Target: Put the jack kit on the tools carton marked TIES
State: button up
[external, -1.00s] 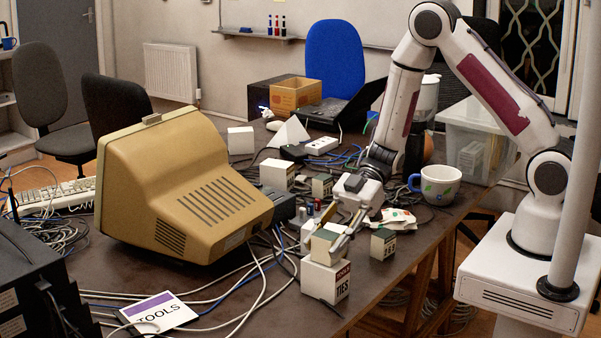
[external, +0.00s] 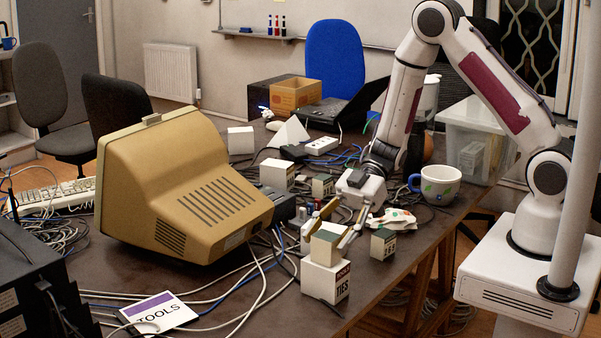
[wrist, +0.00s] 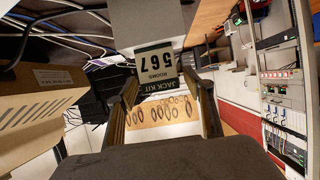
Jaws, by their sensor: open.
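In the wrist view the kit's JACK KIT label (wrist: 157,70) faces the camera, upside down. My gripper (external: 331,232) is open, its fingers spread at either side of the kit, with a gap showing at the finger on the right. The wrist view shows both fingers (wrist: 165,95) apart near the kit's lower end. The carton's top is mostly hidden under the kit.
A similar small box (external: 383,244) stands just right of the carton. The beige monitor (external: 185,190) fills the left, with loose cables around it. A TOOLS card (external: 158,312) lies at the front left. A mug (external: 440,184) stands at the right.

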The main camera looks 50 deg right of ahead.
jog(key=v, duration=1)
jog(key=shift+d, duration=0.35)
jog(key=shift+r, duration=0.1)
dwell(0.4)
